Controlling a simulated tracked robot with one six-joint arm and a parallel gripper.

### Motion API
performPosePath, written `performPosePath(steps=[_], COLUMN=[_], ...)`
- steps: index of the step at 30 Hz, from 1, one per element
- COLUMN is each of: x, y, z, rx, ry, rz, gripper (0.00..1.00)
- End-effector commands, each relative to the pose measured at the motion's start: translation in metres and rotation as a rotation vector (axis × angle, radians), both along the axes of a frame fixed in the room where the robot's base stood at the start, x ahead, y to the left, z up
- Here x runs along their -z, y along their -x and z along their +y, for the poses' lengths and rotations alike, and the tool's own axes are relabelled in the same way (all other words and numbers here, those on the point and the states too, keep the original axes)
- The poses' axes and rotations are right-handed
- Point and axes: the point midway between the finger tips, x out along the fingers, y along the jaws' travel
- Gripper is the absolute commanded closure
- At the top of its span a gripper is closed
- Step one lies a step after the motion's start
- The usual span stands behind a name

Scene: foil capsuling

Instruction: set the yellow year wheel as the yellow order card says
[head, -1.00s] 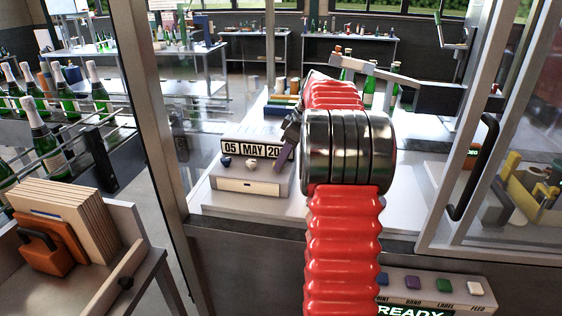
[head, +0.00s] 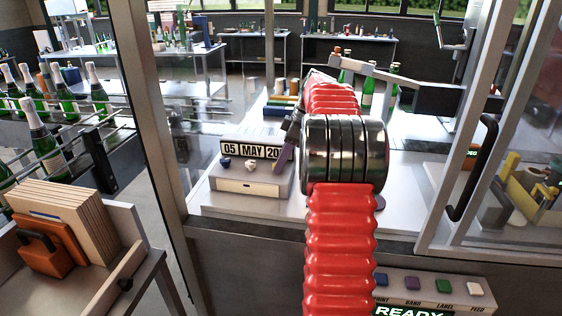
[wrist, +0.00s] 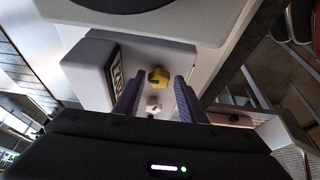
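The date unit (head: 252,186) is a pale box on the white bench. Its date display (head: 250,149) reads "05 MAY 20", with the rest of the year hidden behind my gripper (head: 283,156). In the wrist view, the yellow year wheel (wrist: 158,75) lies between and just beyond the fingertips of my gripper (wrist: 157,84). The two purple fingers are apart, with a gap on each side of the wheel, so I see no grip. A white wheel (wrist: 153,105) shows closer between the fingers. I cannot make out a yellow order card in either view.
A blue wheel (head: 224,162) and the white wheel (head: 250,164) sit left of my gripper. A metal enclosure post (head: 150,110) stands left, and a framed glass panel (head: 525,150) right. A button panel (head: 430,288) showing "READY" is below. Free bench lies around the unit.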

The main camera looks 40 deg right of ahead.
Motion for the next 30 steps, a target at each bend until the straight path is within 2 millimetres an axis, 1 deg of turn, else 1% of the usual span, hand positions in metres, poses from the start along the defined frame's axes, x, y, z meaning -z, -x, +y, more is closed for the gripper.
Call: performPosePath(steps=[1,3,11,16,20,30], x=[0.000,0.000,0.000,-0.008,-0.023,-0.077], y=[0.000,0.000,0.001,0.003,0.008,0.026], z=[0.000,0.000,-0.001,-0.004,-0.008,-0.022], rx=[0.001,0.001,0.002,0.003,0.003,0.002], ry=[0.000,0.000,0.001,0.002,0.002,0.003], rz=[0.000,0.000,0.001,-0.001,-0.002,-0.001], gripper=[0.59,0.54,0.54,0.54,0.54,0.54])
